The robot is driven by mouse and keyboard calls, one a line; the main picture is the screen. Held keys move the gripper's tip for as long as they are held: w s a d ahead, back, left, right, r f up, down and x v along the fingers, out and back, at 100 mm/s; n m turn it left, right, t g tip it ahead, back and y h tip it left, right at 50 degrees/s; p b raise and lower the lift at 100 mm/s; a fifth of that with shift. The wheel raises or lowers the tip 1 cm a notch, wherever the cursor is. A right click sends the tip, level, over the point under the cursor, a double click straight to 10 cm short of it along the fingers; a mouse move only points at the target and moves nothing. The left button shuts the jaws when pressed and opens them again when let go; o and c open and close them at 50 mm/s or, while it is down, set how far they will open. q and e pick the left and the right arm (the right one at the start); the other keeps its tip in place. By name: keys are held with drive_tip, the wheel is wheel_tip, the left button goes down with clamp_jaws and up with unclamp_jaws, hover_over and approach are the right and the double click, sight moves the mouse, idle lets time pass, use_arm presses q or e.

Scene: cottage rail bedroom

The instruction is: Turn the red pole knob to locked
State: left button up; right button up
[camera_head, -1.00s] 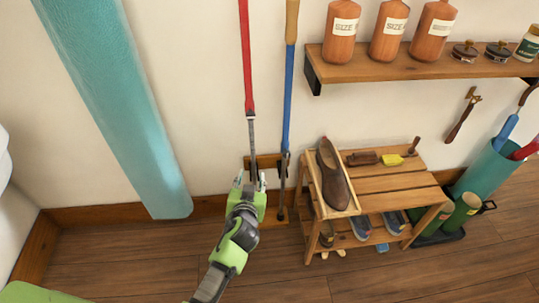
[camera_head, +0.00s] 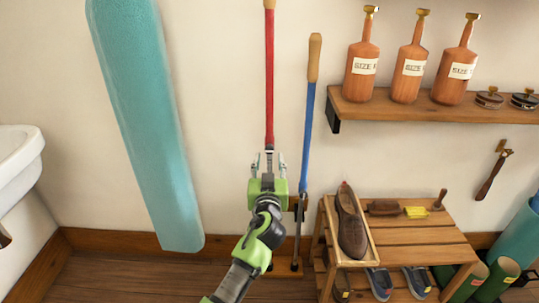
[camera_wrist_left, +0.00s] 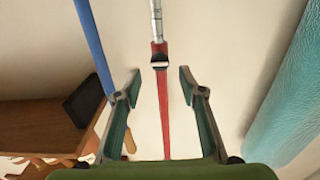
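The red pole (camera_head: 269,75) stands upright against the wall. In the left wrist view the red pole (camera_wrist_left: 164,110) runs between the fingers and meets a silver shaft (camera_wrist_left: 156,18). At that join is a red collar with a dark band (camera_wrist_left: 159,60), which may be the knob; its setting cannot be read. My left gripper (camera_head: 268,158) is at the lower end of the red part in the head view. Its two fingers (camera_wrist_left: 158,80) are open, one on each side of the pole, with gaps visible. My right gripper is in neither view.
A blue pole (camera_head: 307,130) with a wooden handle stands close on the right. A teal roll (camera_head: 150,130) leans on the left. A shoe rack (camera_head: 420,235) and a wall shelf (camera_head: 400,113) with bottles are at the right; a white basin (camera_head: 15,160) is far left.

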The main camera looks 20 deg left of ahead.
sight(269, 150)
use_arm(q)
drive_tip(key=x, duration=0.3)
drive_tip(key=shift+w+a, duration=0.1)
drive_tip(key=shift+w, duration=0.15)
drive_tip(key=shift+w+a, duration=0.1)
drive_tip(key=shift+w, duration=0.25)
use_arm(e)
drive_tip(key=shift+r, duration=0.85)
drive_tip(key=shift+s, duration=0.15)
use_arm(q)
clamp_jaws()
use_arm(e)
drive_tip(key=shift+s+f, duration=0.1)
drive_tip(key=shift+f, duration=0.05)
